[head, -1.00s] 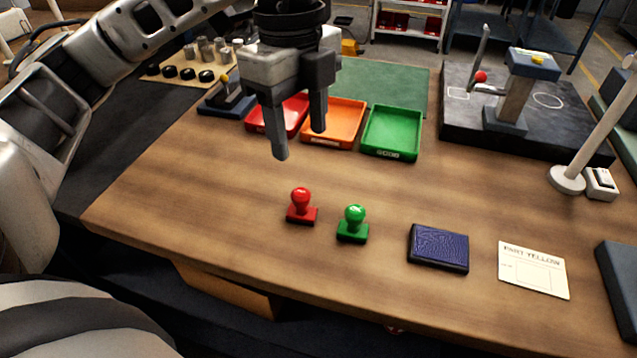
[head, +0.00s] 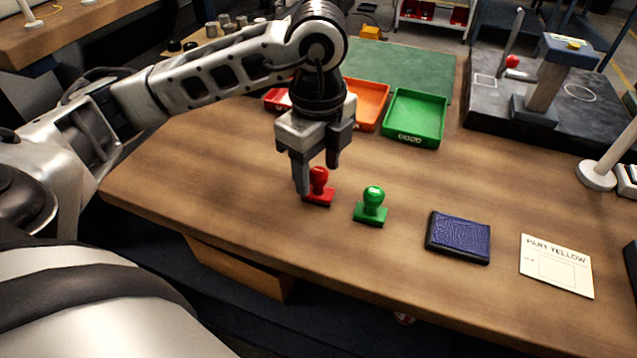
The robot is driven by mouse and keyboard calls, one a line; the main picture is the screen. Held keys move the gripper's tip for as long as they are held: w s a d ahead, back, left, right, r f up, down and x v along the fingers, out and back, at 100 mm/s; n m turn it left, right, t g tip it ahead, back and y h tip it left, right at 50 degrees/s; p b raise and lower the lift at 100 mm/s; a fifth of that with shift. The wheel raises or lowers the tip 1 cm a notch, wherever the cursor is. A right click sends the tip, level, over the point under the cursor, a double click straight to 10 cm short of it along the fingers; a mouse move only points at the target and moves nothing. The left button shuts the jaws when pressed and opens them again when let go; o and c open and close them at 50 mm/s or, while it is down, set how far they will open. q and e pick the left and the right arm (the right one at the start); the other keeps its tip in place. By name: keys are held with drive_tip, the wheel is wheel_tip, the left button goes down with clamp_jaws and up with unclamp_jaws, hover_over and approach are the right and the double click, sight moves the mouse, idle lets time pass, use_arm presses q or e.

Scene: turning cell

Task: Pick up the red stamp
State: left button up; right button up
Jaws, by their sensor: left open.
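The red stamp (head: 319,188) stands upright on the wooden table, its round knob on a rectangular base. My left gripper (head: 317,178) points down at the stamp, open, with one finger to the left of the knob and the other behind or above it to the right. I cannot tell whether the fingers touch the knob. The green stamp (head: 371,206) stands upright just to the right of the red one. My right gripper is not in view.
A dark blue ink pad (head: 459,238) and a paper card (head: 556,265) lie to the right on the table (head: 250,215). Red, orange (head: 371,103) and green (head: 415,118) trays stand behind. A dark platform with a post (head: 548,80) is at the back right.

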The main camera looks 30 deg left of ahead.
use_arm(q)
drive_tip(key=shift+f, duration=1.3)
drive_tip(key=c, duration=1.1)
drive_tip(key=shift+o, duration=0.2)
drive_tip(key=shift+r, duration=0.1)
drive_tip(key=shift+r, duration=0.4)
wheel_tip(320, 180, up, 2)
drive_tip(key=shift+r, duration=0.2)
drive_tip(key=d+r, duration=0.9)
drive_tip(key=d, duration=0.5)
drive_tip(key=shift+w+r, duration=0.3)
drive_tip(key=shift+r, duration=0.05)
